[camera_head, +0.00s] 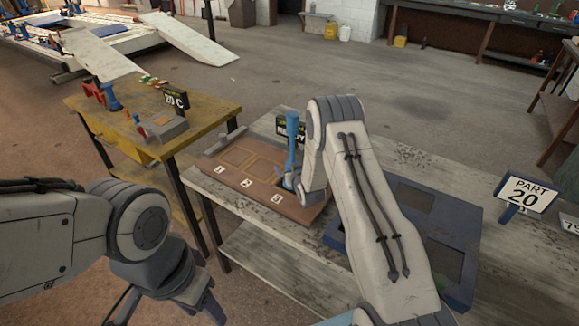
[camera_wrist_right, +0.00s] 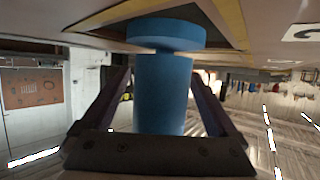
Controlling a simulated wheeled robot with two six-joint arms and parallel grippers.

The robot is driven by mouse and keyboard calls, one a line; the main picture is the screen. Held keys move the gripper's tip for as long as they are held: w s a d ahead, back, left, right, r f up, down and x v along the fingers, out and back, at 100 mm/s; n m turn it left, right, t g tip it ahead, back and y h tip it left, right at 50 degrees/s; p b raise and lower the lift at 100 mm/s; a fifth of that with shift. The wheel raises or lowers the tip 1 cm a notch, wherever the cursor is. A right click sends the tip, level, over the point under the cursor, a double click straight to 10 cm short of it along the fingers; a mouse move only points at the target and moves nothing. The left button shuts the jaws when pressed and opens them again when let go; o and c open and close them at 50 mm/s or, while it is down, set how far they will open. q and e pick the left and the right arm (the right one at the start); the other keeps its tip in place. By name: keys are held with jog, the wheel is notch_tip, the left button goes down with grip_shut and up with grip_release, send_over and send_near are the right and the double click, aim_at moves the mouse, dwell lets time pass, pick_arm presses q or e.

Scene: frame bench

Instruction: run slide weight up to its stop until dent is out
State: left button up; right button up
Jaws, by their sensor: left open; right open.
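A blue upright tool (camera_head: 291,140) stands on the brown board (camera_head: 235,172) at its right end. Which part of it is the slide weight is unclear. In the right wrist view a blue cylinder (camera_wrist_right: 163,90) with a wider disc at one end lies between the fingers of my right gripper (camera_wrist_right: 162,100). These fingers are open, one on each side, with no clear grip. In the head view my right arm hides most of that gripper. My left gripper (camera_head: 198,303) is open at the bottom left, away from the board. No dent can be made out.
The board has numbered squares and lies on a grey bench (camera_head: 265,235). A blue tray (camera_head: 462,235) lies to the right, partly behind my right arm. A yellow table (camera_head: 215,100) stands left. A "PART 20" sign (camera_head: 527,194) stands at the right. Open floor lies beyond.

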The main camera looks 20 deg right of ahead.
aim_at(292, 152)
jog(key=shift+w, duration=0.1)
grip_shut()
notch_tip(292, 152, up, 10)
jog(key=p, duration=0.6)
jog(key=shift+r, duration=0.2)
jog(key=shift+f, duration=0.1)
